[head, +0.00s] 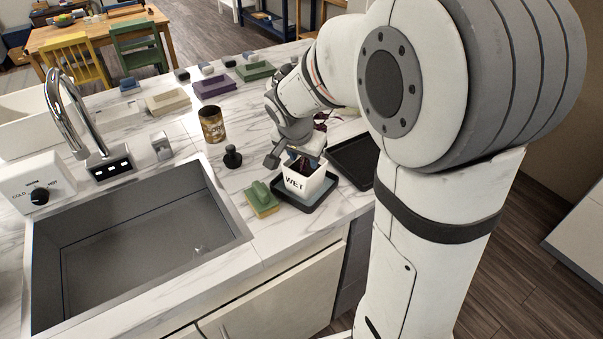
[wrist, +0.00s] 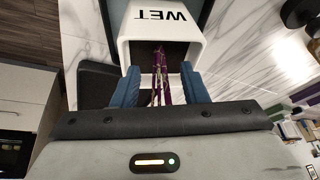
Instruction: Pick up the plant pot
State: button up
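The white square plant pot (head: 318,184), marked "WET", stands on a dark tray near the counter's front edge. Its purple plant (head: 303,165) is partly hidden under my gripper. My gripper (head: 296,156) is over the pot, pointing down. In the wrist view the pot (wrist: 160,38) opens towards the camera with its lettering upside down. The gripper's blue fingers (wrist: 160,88) are wide apart at the pot's left and right rim, with purple stems (wrist: 158,75) between them. I cannot tell whether the fingers touch the pot walls.
The dark tray (head: 292,203) under the pot sits beside a second dark tray (head: 352,160). A green and yellow sponge (head: 262,198), a dark stopper-like object (head: 232,157) and a brown can (head: 212,125) stand to the left. The sink (head: 140,235) lies further left.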

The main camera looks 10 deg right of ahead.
jog(key=shift+c, duration=0.6)
grip_shut()
dwell(0.8)
